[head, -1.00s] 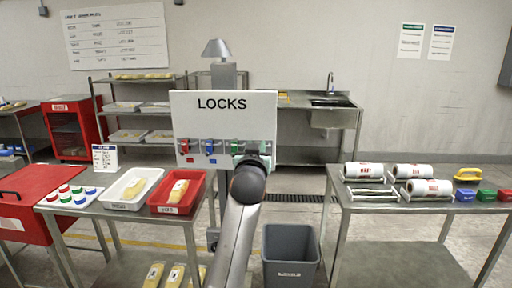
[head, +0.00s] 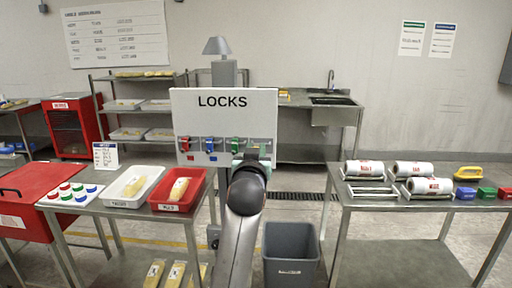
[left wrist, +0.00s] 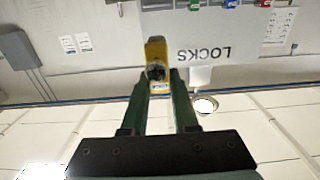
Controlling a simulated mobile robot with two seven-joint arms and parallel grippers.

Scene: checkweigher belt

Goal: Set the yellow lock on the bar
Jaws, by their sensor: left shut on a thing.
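The yellow lock (left wrist: 156,50) is between the two fingertips of my left gripper (left wrist: 158,78), which is shut on it; a small label shows at its lower end in the left wrist view. In the head view my left gripper (head: 252,155) is at the lower right of the white LOCKS board (head: 223,118), partly hidden by my own arm, and the yellow lock cannot be made out there. Red (head: 184,144), blue (head: 210,144) and green (head: 235,144) locks hang in a row along the board's lower part. The bar itself is too small to make out clearly. My right gripper is not in view.
A left table carries a white tray (head: 112,200), a red tray (head: 161,206) and several coloured caps. A right table (head: 400,211) carries white rolls and coloured blocks. A grey bin (head: 290,262) stands between the tables.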

